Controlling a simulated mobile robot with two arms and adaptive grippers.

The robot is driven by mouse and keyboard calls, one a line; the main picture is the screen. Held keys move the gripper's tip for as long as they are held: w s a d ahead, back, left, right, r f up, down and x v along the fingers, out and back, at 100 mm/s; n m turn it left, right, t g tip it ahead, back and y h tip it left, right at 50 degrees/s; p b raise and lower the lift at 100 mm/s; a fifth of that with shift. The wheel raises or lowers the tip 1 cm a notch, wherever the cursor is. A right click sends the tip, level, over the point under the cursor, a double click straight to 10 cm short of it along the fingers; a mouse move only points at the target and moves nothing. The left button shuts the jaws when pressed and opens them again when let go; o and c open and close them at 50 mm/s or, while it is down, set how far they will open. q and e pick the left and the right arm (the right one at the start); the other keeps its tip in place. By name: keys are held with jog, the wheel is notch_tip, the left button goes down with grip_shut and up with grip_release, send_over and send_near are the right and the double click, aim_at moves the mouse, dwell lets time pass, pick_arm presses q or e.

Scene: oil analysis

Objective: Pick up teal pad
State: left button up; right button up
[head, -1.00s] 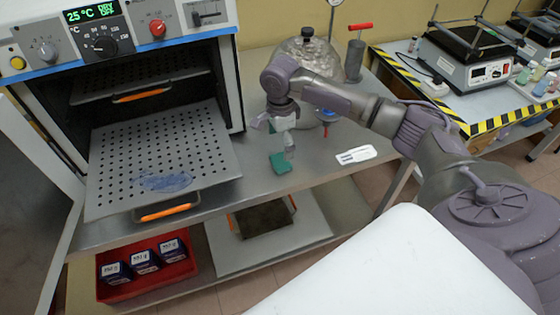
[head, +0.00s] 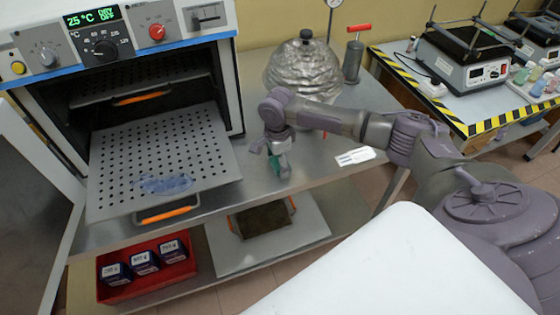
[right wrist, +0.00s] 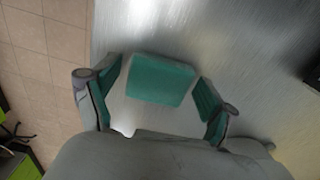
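The teal pad (right wrist: 160,78) is a small block lying on the metal bench top (right wrist: 240,40). In the head view, only a bit of the teal pad (head: 275,165) shows behind my right gripper (head: 278,163). In the right wrist view, my right gripper (right wrist: 158,97) is open, with teal-faced fingers on the left and right of the pad. Small gaps show between the pad and both fingers. My left gripper is not in view.
An open oven with a perforated shelf (head: 110,165) stands at left. A silvery dome (head: 300,70) and a red-handled cylinder (head: 353,60) stand behind my right arm. A white label (head: 355,156) lies right of the gripper. A red tray (head: 185,268) with several boxes sits below.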

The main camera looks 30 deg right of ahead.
aim_at(278, 163)
jog(key=c, duration=0.6)
jog(key=shift+r, duration=0.6)
notch_tip(278, 163, up, 3)
jog(key=shift+f+b, duration=0.1)
jog(key=shift+b, duration=0.25)
jog(key=s+d+r, duration=0.4)
jog(key=s+r, duration=0.3)
jog(key=s, duration=0.4)
jog(key=shift+b, duration=0.4)
